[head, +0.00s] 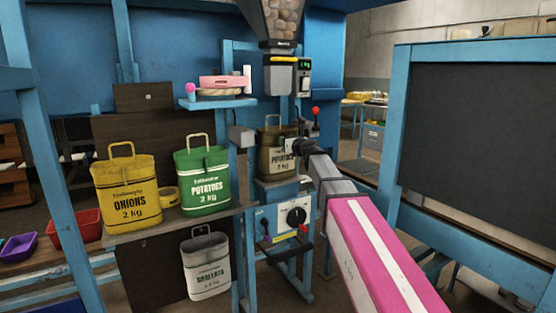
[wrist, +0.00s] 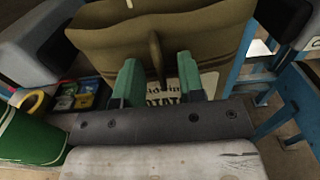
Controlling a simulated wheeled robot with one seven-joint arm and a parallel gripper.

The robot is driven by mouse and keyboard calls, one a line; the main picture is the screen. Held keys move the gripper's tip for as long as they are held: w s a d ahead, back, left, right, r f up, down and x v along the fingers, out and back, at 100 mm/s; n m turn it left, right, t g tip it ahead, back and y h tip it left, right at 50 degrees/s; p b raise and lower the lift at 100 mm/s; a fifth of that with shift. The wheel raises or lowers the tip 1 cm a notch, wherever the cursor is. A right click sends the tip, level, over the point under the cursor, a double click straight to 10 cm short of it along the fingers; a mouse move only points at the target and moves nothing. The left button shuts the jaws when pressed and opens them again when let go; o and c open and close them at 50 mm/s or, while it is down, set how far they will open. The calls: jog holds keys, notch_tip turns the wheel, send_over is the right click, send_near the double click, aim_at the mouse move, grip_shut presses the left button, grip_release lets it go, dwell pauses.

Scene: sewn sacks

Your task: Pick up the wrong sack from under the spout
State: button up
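A brown sack (head: 276,160) with a loop handle and a label reading POTATOES stands upright on the stand under the spout (head: 280,48). In the wrist view the brown sack (wrist: 160,35) fills the upper middle, its label partly covered by my fingers. My gripper (head: 292,148) is at the sack's right side in the head view. In the wrist view my gripper (wrist: 160,82) has its two green fingers apart. A narrow brown strip of the sack, probably its handle, shows between them with gaps on both sides. Contact with the sack cannot be told.
A yellow onions sack (head: 127,190) and a green potatoes sack (head: 203,178) stand on the shelf (head: 160,230) at left. A dark board (head: 475,150) in a blue frame stands at right. Blue posts flank the stand.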

grip_shut()
jog(key=shift+r, duration=0.15)
